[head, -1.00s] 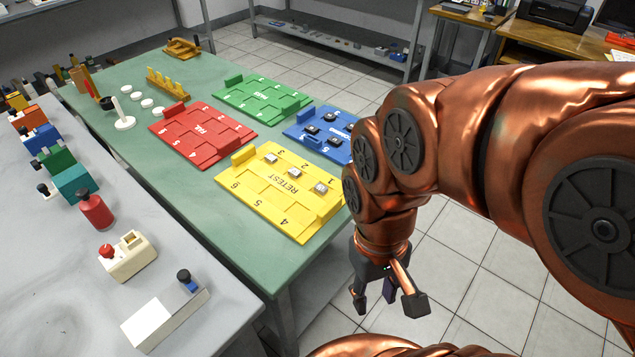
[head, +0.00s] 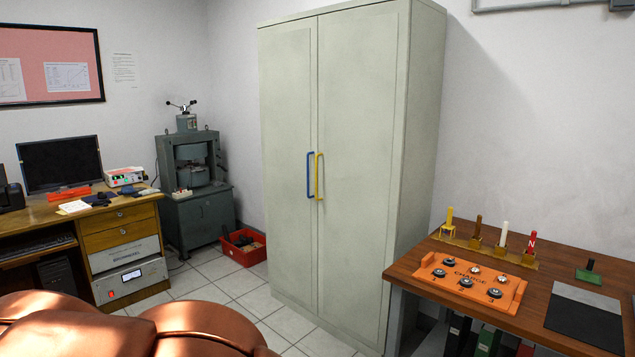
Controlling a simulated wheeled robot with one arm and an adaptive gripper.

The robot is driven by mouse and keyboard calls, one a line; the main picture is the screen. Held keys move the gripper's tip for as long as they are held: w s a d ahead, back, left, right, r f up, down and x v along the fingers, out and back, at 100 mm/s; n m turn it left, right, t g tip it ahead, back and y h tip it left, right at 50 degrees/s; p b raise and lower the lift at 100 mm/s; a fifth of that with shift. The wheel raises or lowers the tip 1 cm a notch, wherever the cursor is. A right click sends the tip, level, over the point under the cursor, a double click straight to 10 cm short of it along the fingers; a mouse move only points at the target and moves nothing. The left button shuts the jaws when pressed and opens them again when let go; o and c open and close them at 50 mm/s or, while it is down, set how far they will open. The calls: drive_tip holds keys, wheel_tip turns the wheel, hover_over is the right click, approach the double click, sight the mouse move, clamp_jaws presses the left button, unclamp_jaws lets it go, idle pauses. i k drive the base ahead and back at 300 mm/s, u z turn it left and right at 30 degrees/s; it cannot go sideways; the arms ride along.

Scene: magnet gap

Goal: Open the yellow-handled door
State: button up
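A tall pale grey-green two-door cabinet stands against the wall in the head view. Its right door (head: 362,130) carries a yellow vertical handle (head: 320,177) near the middle seam. Its left door (head: 288,120) carries a blue handle (head: 310,175) just beside the yellow one. Both doors look shut.
A wooden table (head: 430,270) with an orange CHARGE board (head: 490,266) stands close to the cabinet's right side. A red bin (head: 245,258) sits on the floor at its left, near a grey machine (head: 195,210). Tiled floor (head: 225,290) shows before the cabinet's left part.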

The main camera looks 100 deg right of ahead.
sight(363, 52)
drive_tip(key=z, duration=3.7)
